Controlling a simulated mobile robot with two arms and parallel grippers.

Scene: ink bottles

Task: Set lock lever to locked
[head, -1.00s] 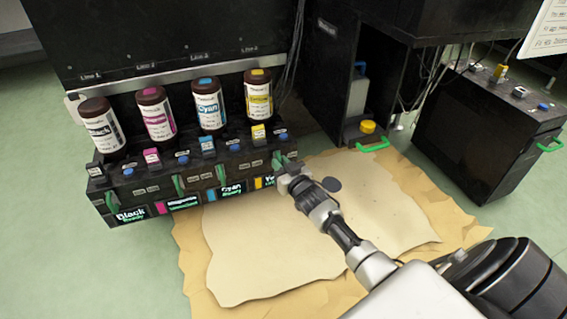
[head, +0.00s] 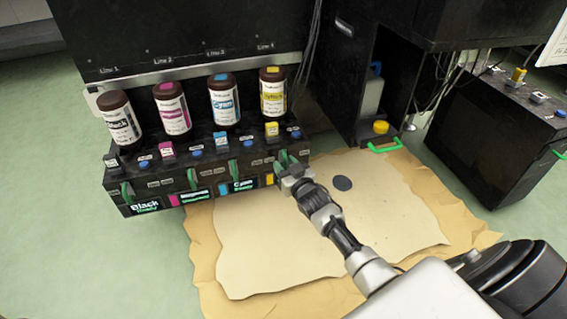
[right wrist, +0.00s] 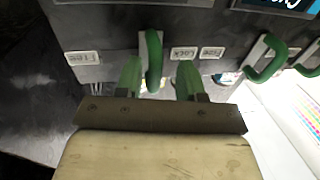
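The ink station (head: 150,190) has a row of green lock levers on its front. The rightmost lever (head: 282,158), at the yellow line, has my right gripper (head: 294,172) right at it. In the right wrist view this lever (right wrist: 153,60) is a green loop between a "Free" label (right wrist: 83,57) and a "Lock" label (right wrist: 184,53). My right gripper's two fingers (right wrist: 159,80) are apart, one on each side of the lever; whether either touches it I cannot tell. My left gripper is not in view.
Black, magenta, cyan and yellow bottles (head: 272,92) stand on the station. Another green lever (right wrist: 270,58) is to the right in the wrist view. A tan sheet (head: 290,240) lies on the floor below. A dark cabinet (head: 490,140) stands at right.

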